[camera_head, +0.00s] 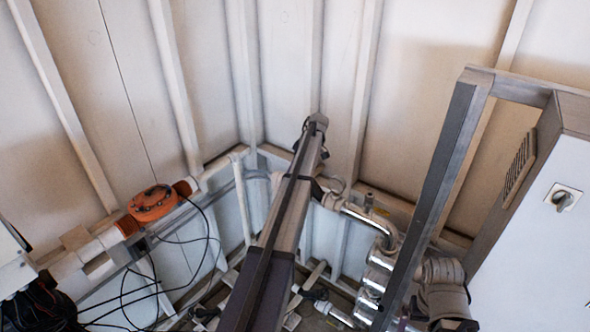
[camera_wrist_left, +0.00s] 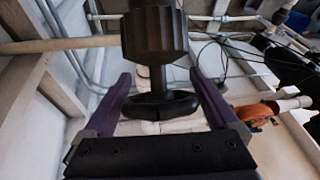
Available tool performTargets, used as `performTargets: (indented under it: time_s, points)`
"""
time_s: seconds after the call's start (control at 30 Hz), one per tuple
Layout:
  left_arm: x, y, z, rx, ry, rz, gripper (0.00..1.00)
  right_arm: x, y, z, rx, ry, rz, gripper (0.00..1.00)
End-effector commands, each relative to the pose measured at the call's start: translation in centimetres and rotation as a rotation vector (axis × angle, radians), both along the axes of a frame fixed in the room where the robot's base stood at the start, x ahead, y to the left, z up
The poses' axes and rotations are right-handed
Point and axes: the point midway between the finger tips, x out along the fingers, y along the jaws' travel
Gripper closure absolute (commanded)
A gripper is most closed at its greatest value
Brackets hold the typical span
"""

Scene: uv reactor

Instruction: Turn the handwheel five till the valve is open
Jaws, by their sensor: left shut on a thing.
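In the left wrist view, a black handwheel (camera_wrist_left: 160,106) with a rounded rim sits between the two purple fingers of my left gripper (camera_wrist_left: 160,79). The gripper is shut on this wheel. A dark ribbed cylinder (camera_wrist_left: 153,35) stands in line with the wheel on a short stem. I cannot make out the handwheel or the gripper fingers in the head view, where a long arm link of mine fills the middle. How far the valve is turned cannot be told. My right gripper is in neither view.
An orange round fitting (camera_head: 153,203) sits on the pipe at left, with loose black cables (camera_head: 120,300) nearby. Silvery pipes (camera_head: 378,275) run right of centre. A grey frame post (camera_head: 435,190) and a white cabinet with a rotary switch (camera_head: 563,198) stand at right.

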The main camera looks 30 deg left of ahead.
Motion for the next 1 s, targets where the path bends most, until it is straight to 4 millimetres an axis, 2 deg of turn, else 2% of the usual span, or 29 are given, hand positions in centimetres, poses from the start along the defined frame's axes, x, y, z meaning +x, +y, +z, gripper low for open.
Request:
performTargets:
  time_s: [0.4, 1.0]
  points:
    - [-0.6, -0.23, -0.01, 0.004, 0.14, 0.142, 0.62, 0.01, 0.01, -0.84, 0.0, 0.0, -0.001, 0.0]
    - [-0.86, -0.34, 0.12, 0.004, 0.166, 0.164, 0.62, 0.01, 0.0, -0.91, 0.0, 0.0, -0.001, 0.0]
